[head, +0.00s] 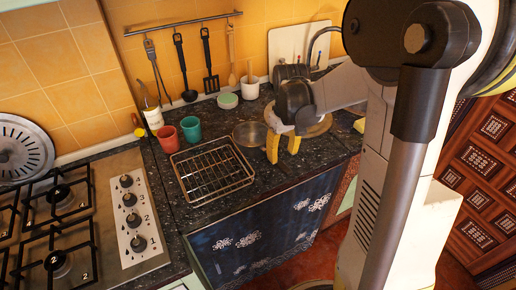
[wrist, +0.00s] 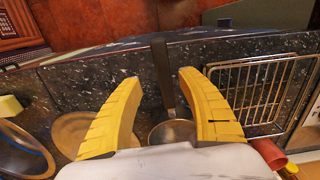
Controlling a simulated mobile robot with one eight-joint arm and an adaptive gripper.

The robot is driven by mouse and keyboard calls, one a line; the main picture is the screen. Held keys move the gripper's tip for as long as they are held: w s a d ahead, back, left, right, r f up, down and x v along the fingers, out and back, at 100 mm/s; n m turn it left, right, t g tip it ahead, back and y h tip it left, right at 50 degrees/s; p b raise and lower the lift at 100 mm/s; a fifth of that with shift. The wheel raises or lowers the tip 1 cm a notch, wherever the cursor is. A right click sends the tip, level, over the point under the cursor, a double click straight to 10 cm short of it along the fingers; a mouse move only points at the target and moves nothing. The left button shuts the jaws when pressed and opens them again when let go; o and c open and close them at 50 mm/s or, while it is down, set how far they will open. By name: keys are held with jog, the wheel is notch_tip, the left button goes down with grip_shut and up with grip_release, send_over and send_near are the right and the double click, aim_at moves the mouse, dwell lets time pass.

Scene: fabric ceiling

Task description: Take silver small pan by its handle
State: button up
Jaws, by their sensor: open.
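The silver small pan (head: 249,134) lies on the dark speckled counter, just left of my gripper (head: 282,155). In the wrist view the pan's bowl (wrist: 172,132) is low in the middle, partly hidden by my gripper's body. Its dark handle (wrist: 162,75) runs up from the bowl towards the counter's front edge. My gripper's yellow fingers (wrist: 159,78) are open, one on each side of the handle in this view. The fingers look apart from the handle; their height above it is hard to tell.
A wire rack (head: 212,170) lies left of the pan. A red cup (head: 168,139) and a green cup (head: 191,129) stand behind the rack. A round brown board (wrist: 76,130) lies beside my left finger. The stove (head: 75,215) is further left.

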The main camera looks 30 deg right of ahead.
aim_at(281, 164)
jog(key=f, duration=0.2)
jog(key=f+b, duration=0.2)
jog(key=f, duration=0.1)
jog(key=shift+s+a+f, duration=0.2)
jog(key=shift+a+f, duration=0.1)
jog(key=shift+r, duration=0.1)
grip_shut()
